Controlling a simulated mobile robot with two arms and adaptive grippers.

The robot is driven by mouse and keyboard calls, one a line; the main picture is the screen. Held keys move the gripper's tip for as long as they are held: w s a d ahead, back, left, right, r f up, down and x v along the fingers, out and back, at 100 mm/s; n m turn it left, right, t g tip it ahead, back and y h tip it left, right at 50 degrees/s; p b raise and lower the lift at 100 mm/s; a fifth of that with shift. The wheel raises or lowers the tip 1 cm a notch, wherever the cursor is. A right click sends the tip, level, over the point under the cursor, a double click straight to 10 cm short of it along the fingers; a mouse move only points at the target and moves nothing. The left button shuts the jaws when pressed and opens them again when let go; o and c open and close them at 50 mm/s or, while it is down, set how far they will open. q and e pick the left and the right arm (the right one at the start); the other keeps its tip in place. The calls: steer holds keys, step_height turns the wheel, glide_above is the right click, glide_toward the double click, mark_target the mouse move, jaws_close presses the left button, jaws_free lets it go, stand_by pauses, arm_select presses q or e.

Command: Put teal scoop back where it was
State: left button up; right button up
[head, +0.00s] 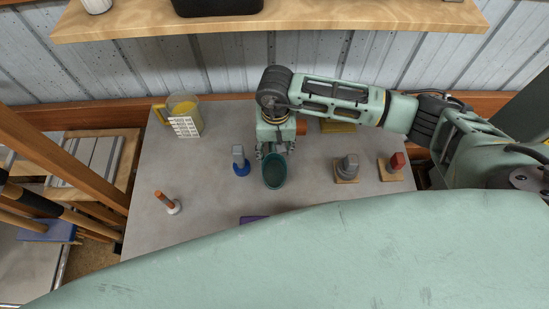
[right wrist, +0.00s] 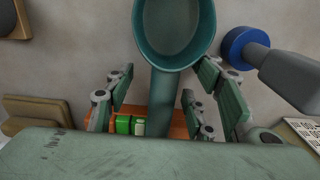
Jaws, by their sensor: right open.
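The teal scoop (head: 275,172) lies on the grey table, its bowl showing just in front of my right gripper (head: 273,148). In the right wrist view the scoop's bowl (right wrist: 174,40) is at the top and its handle runs down between the fingers of my right gripper (right wrist: 163,85). The fingers are open, one on each side of the handle, with gaps showing. The handle's lower end is hidden behind the gripper body. My left gripper is not in view.
A grey piece with a blue base (head: 240,163) stands close left of the scoop. A yellow pitcher (head: 184,105) stands at the back left. Grey (head: 347,167) and red (head: 396,161) pieces on wooden bases are to the right. A shelf (head: 270,22) overhangs behind.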

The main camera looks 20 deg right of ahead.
steer(key=shift+f, duration=0.15)
jaws_close()
stand_by(0.4)
